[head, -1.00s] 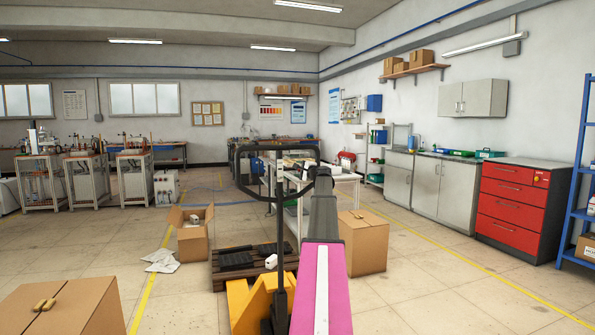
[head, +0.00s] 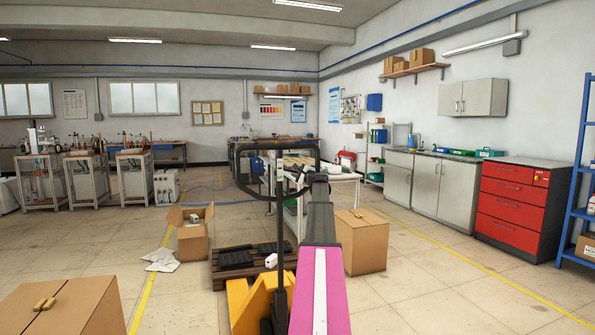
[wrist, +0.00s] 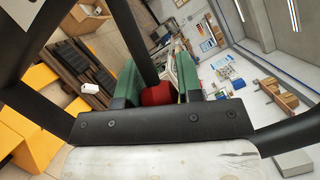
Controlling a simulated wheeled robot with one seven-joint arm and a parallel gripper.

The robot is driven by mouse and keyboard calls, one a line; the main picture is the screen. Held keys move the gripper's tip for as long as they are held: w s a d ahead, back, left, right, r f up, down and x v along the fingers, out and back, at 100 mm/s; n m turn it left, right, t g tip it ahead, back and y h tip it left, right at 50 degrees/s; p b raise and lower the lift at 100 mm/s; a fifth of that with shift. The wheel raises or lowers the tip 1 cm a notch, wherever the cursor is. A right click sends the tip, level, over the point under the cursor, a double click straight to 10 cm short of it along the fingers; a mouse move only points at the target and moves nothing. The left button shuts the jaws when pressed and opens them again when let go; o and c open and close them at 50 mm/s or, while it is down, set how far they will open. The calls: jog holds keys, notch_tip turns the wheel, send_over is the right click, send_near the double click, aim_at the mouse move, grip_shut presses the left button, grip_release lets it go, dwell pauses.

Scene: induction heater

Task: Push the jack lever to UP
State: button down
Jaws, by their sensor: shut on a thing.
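The jack's handle (head: 279,220) stands upright in the head view, with a dark loop at its top and a yellow body (head: 252,304) below. In the wrist view the dark handle bars cross the picture, and part of the yellow body (wrist: 40,75) shows at the left. My gripper (wrist: 158,86) has green fingers on either side of a red lever piece (wrist: 157,96) and is shut on it. In the head view my arm reaches to the right side of the handle loop. The fingertips are too small to make out there, and no lever position marking is readable.
A dark pallet (head: 225,276) with black items and a white object stands just beyond the yellow body. Cardboard boxes stand left (head: 70,308), behind left (head: 194,240) and right (head: 362,243). A white table (head: 345,182) is behind the handle.

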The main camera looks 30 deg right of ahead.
jog(key=shift+a+f+m, duration=0.15)
jog(key=shift+f+m, duration=0.25)
jog(key=shift+m, duration=0.2)
jog(key=c, duration=0.8)
grip_release()
jog(key=s, duration=0.3)
jog(key=s+d+f, duration=0.1)
jog(key=s, duration=0.6)
jog(key=shift+s+d+f, duration=0.2)
jog(key=shift+s+f, duration=0.1)
jog(key=shift+f, duration=0.05)
